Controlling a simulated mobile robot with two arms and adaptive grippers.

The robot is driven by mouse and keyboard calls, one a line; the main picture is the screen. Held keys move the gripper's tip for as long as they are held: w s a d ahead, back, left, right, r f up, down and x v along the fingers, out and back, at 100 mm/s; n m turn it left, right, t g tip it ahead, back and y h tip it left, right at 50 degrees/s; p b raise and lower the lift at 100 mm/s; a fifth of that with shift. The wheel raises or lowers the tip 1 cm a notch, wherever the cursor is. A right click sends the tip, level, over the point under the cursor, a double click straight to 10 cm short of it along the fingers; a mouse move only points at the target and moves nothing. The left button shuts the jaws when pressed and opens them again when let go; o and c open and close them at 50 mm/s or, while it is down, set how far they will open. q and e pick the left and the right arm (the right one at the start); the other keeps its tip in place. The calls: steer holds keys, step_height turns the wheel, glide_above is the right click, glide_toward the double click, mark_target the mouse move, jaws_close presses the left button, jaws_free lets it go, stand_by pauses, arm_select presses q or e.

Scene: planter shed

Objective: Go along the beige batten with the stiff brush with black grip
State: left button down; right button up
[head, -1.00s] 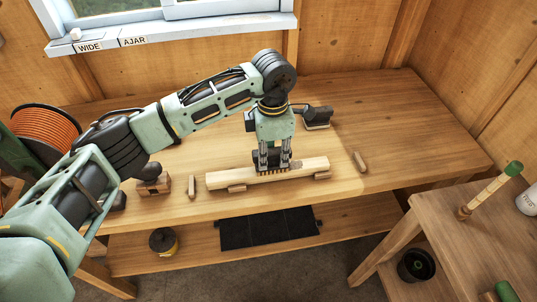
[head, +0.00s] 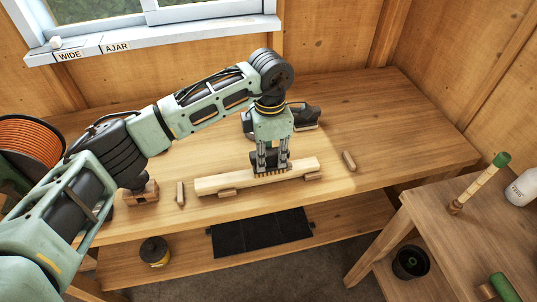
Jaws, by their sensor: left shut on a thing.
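The beige batten (head: 220,184) lies on the workbench, raised on small wooden blocks, its right end (head: 309,163) slightly farther back. My left gripper (head: 270,158) is shut on the stiff brush with black grip (head: 271,171), above the right half of the batten. The brush points bristles down, and they appear to meet the batten's top. The gripper fingers hide much of the black grip. My right gripper is not in view.
A dark hand tool (head: 306,118) lies behind the gripper. Wooden pegs (head: 180,194) (head: 349,160) lie beyond the batten's ends. A wooden block (head: 143,196) stands left, near an orange reel (head: 27,148). The bench's right part is clear. A side table (head: 440,232) stands at right.

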arm_select(q)
steer(key=shift+w+d+b, duration=0.15)
steer(key=shift+d+b, duration=0.1)
steer(key=shift+d, duration=0.25)
steer(key=shift+w+d+b, duration=0.15)
steer(key=shift+d+b, duration=0.05)
steer(key=shift+d, duration=0.3)
steer(key=shift+d+f, duration=0.1)
steer(key=shift+w+d+b, duration=0.25)
steer(key=shift+d+b, duration=0.3)
steer(key=shift+d, duration=0.4)
steer(key=shift+w+d+b, duration=0.2)
steer(key=shift+d+b, duration=0.1)
steer(key=shift+d, duration=0.25)
steer(key=shift+w+d+b, duration=0.15)
steer(key=shift+d+b, duration=0.1)
steer(key=shift+d, duration=0.25)
steer(key=shift+w+d+b, duration=0.1)
steer(key=shift+d+b, duration=0.1)
steer(key=shift+b, duration=0.1)
